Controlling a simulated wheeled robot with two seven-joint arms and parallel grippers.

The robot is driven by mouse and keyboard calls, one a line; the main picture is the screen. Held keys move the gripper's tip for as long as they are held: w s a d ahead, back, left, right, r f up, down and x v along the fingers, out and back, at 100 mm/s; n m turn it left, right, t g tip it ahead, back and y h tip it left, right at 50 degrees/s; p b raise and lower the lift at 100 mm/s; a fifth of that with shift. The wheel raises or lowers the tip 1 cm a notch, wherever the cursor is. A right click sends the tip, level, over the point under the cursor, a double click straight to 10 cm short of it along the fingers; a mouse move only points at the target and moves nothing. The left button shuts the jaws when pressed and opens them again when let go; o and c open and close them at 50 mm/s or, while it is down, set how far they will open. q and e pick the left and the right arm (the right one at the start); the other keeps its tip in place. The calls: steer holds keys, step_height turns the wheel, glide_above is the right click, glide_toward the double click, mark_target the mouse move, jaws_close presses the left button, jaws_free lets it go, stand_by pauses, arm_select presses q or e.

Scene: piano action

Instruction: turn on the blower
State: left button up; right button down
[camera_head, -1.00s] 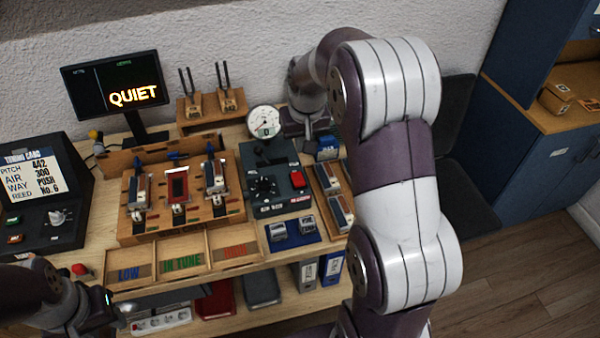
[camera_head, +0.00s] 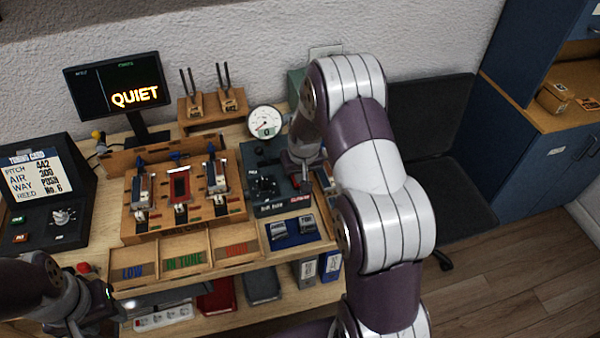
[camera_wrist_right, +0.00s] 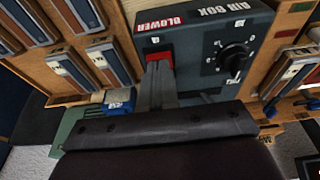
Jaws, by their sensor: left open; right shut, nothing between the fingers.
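The dark air box (camera_head: 262,168) stands right of the middle of the bench, with a black knob and a red label. In the right wrist view the red blower switch (camera_wrist_right: 158,57) lies beside the label BLOWER. My right gripper (camera_head: 305,180) is shut and empty, pointing down over the switch side of the box. In the wrist view its fingertips (camera_wrist_right: 157,68) are at the switch and partly cover it; I cannot tell whether they touch. My left gripper (camera_head: 115,308) is open at the lower left, by the bench front.
A round gauge (camera_head: 265,122) reading 0 stands behind the box. A monitor (camera_head: 117,92) shows QUIET. Left of the box is a wooden rack (camera_head: 150,228) with several reed parts, trays in front. A tuning card console (camera_head: 40,195) stands at far left.

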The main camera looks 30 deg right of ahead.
steer(key=shift+s+f+b, duration=0.3)
steer(key=shift+f+b, duration=0.2)
steer(key=shift+f, duration=0.2)
steer(key=shift+r, duration=0.2)
steer(key=shift+w, duration=0.15)
steer(key=shift+w+d+r+p, duration=0.15)
steer(key=shift+w+r+p, duration=0.25)
steer(key=shift+w, duration=0.2)
